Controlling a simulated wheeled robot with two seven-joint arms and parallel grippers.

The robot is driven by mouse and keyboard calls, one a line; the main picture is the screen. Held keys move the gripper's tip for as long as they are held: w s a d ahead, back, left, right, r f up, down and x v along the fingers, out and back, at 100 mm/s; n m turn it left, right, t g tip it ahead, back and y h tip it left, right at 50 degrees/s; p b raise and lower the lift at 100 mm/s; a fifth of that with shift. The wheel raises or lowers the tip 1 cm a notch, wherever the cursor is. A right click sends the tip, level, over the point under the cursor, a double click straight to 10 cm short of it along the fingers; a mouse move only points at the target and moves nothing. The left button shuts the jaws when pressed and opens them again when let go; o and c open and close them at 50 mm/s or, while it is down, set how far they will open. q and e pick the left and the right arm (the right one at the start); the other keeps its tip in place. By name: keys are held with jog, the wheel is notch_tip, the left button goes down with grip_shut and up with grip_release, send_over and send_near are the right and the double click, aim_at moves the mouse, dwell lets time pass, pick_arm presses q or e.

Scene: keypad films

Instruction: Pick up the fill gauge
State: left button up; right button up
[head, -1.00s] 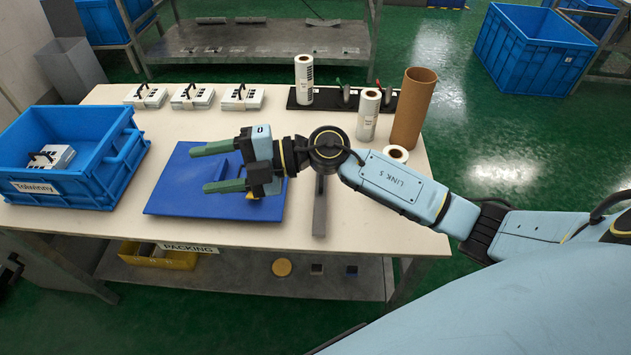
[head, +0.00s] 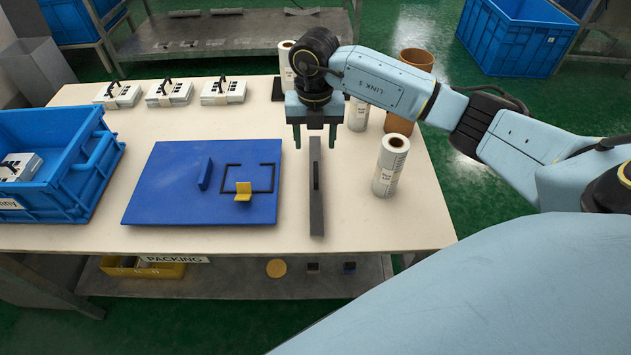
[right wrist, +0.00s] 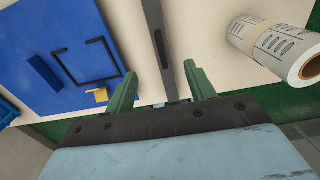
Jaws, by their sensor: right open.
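The fill gauge appears to be the long narrow grey bar (head: 317,210) with a dark slot, on the table right of the blue board. My right gripper (head: 315,142) is open, pointing down over the bar's far end, one green finger on each side. In the right wrist view the bar (right wrist: 158,45) runs up the picture between the open fingers (right wrist: 160,72), with nothing held. I cannot tell the exact height of the fingertips above the table. My left gripper is not in view.
The blue board (head: 170,195) carries a yellow piece (head: 243,191) and a black outline. A printed film roll (head: 390,165) stands close right of the bar. A brown tube (head: 417,60) and more rolls stand behind my arm. A blue crate (head: 75,180) is at left.

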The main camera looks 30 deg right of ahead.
aim_at(316, 172)
notch_tip(316, 172, down, 8)
jog(key=shift+s+r+b, duration=0.1)
jog(key=shift+r+b, duration=0.15)
jog(key=shift+b, duration=0.3)
jog(key=f, duration=0.3)
jog(key=f+b, duration=0.1)
jog(key=f, duration=0.1)
jog(key=shift+s+a, duration=0.1)
jog(key=shift+s, duration=0.15)
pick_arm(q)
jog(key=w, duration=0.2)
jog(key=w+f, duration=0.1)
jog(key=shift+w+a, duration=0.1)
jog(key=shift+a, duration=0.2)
pick_arm(e)
jog(key=shift+c, duration=0.2)
jog(key=shift+r, duration=0.1)
jog(key=c, duration=1.1)
